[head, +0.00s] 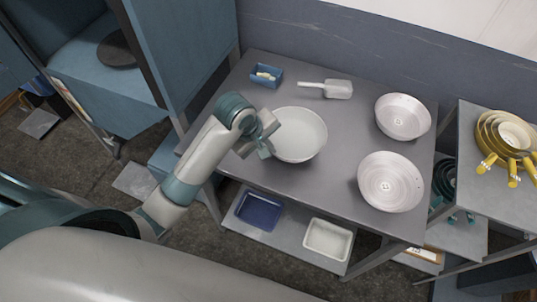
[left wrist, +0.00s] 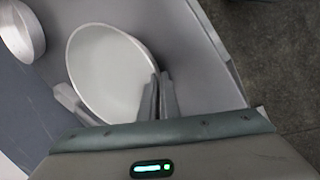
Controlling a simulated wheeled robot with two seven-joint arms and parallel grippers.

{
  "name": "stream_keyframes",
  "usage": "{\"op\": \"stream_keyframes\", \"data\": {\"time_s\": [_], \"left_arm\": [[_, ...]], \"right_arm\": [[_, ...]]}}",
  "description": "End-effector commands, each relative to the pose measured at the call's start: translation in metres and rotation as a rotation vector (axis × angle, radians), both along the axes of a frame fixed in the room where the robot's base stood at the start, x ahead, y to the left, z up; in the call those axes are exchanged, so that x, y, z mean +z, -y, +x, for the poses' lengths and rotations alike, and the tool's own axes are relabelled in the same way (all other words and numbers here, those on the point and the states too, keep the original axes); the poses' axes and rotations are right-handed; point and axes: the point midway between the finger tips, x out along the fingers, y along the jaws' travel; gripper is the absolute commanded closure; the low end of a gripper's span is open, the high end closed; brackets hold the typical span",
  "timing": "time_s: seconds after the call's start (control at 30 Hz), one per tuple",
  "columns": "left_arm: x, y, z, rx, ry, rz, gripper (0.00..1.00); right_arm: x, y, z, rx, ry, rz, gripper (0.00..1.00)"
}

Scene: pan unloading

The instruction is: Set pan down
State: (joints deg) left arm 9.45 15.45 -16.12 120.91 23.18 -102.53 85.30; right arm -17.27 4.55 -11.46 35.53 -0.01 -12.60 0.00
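A round, pale pan (head: 299,134) is over the left half of the grey metal table, roughly level. It fills much of the left wrist view (left wrist: 108,70). My left gripper (head: 266,143) is at its left edge. In the left wrist view the two fingers (left wrist: 158,95) are close together at the rim and look shut on it. The fingers hide that part of the rim. I cannot tell whether the pan's base touches the table. My right gripper is not in view.
On the table (head: 325,180) are two silver perforated pans (head: 403,117) to the right, a scoop (head: 330,88) and a small blue box (head: 266,75) at the back. A shelf below holds a blue tray (head: 258,210) and a white tray (head: 327,240). Yellow-handled pans (head: 487,135) are stacked far right.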

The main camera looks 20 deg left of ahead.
Motion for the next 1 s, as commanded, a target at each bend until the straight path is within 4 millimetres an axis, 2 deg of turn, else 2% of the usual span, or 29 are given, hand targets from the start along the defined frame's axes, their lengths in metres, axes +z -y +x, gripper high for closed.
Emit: {"op": "stream_keyframes", "data": {"time_s": [0.27,0.6,1.0], "left_arm": [[-0.002,0.000,0.000,0.000,0.001,-0.001,1.00],[-0.037,-0.001,-0.001,0.000,0.000,0.001,1.00],[-0.041,0.000,0.000,0.000,0.002,-0.001,1.00]], "right_arm": [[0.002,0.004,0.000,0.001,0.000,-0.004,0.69],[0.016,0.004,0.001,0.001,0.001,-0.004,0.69],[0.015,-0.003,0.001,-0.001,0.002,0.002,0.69]]}}
